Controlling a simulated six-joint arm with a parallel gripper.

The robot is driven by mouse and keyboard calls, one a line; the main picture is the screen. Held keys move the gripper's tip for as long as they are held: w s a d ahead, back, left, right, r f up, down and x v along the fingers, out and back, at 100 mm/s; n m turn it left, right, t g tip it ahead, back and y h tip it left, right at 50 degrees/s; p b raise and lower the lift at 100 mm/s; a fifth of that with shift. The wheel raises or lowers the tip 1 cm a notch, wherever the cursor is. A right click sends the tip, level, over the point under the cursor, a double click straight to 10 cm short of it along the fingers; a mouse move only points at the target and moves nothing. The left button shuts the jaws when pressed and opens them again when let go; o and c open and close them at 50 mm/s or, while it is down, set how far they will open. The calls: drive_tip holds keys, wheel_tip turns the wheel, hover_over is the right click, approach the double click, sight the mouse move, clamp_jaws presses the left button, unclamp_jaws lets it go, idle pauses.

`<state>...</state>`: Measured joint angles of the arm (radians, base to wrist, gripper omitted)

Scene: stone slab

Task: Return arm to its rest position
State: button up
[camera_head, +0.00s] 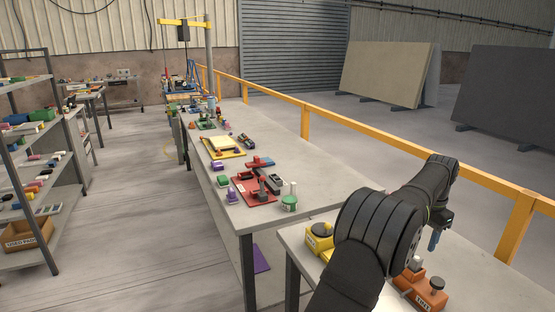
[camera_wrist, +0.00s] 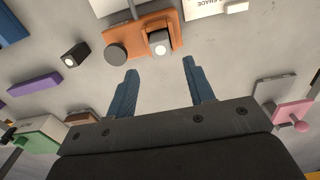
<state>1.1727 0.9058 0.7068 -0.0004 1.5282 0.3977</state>
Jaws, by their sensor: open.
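My gripper (camera_wrist: 157,92) shows in the wrist view with its two blue fingers spread apart and nothing between them. Beyond the fingertips lies an orange block (camera_wrist: 140,37) with a dark round knob and a grey square post on the grey bench top. In the head view my black arm reaches up from the bottom and bends over the near bench to the right. A blue finger of my gripper (camera_head: 434,239) shows there beside the arm, above the bench.
A yellow block (camera_head: 318,243) sits left of my arm. The long bench (camera_head: 310,185) carries a red fixture (camera_head: 255,190) and a green jar (camera_head: 289,203). A yellow rail (camera_head: 380,141) runs behind. The wrist view also shows a purple bar (camera_wrist: 35,83) and a pink piece (camera_wrist: 291,115).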

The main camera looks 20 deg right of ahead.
sight(417, 258)
wheel_tip(417, 258, down, 10)
drive_tip(key=shift+r, duration=0.3)
drive_tip(key=shift+r, duration=0.1)
